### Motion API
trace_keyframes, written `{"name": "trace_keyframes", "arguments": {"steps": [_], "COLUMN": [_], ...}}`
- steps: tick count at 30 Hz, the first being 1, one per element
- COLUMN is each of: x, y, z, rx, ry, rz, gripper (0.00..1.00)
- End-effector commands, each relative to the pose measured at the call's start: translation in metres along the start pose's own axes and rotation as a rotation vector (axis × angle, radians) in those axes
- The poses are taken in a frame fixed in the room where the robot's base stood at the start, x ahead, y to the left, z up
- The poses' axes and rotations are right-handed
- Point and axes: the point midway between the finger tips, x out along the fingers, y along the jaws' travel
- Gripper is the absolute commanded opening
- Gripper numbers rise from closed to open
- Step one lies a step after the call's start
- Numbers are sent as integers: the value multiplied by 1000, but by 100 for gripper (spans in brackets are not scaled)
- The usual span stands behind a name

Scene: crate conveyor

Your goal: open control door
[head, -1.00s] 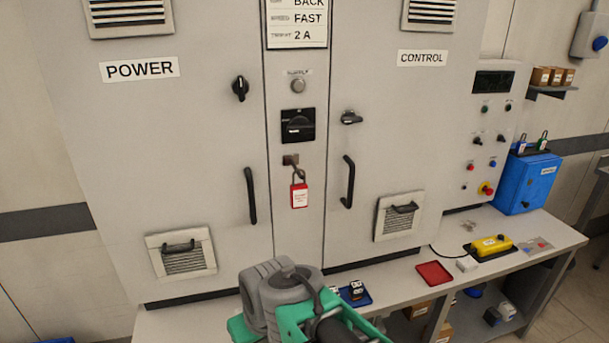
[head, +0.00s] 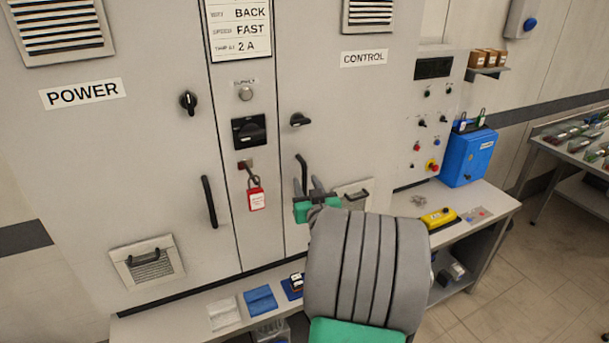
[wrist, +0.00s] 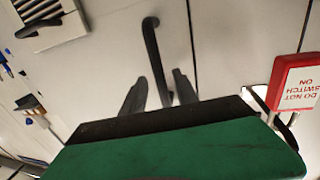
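The control door (head: 340,95), right of the centre strip, stands shut under its CONTROL label. Its black handle (head: 302,167) is a vertical bar; its lower part is hidden behind my gripper. The door's black rotary latch (head: 299,119) lies sideways. My gripper (head: 307,188) is at the handle. In the wrist view, the fingers of my gripper (wrist: 160,90) are apart, one on each side of the handle (wrist: 154,55). Gaps show on both sides, so the fingers are not closed on it.
A red padlock tag (head: 256,199) hangs on the centre strip, left of my gripper. A vent with a handle (head: 352,192) is low on the control door, partly behind my arm. A shelf with a blue box (head: 468,158) and yellow pendant (head: 438,218) stands right.

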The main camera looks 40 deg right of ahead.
Motion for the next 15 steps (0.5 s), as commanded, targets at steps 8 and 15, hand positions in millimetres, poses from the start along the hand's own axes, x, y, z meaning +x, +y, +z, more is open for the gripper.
{"name": "trace_keyframes", "arguments": {"steps": [8,15], "x": [21,21], "y": [0,0], "z": [0,0], "rx": [0,0], "ry": [0,0], "rz": [0,0], "gripper": [36,30]}}
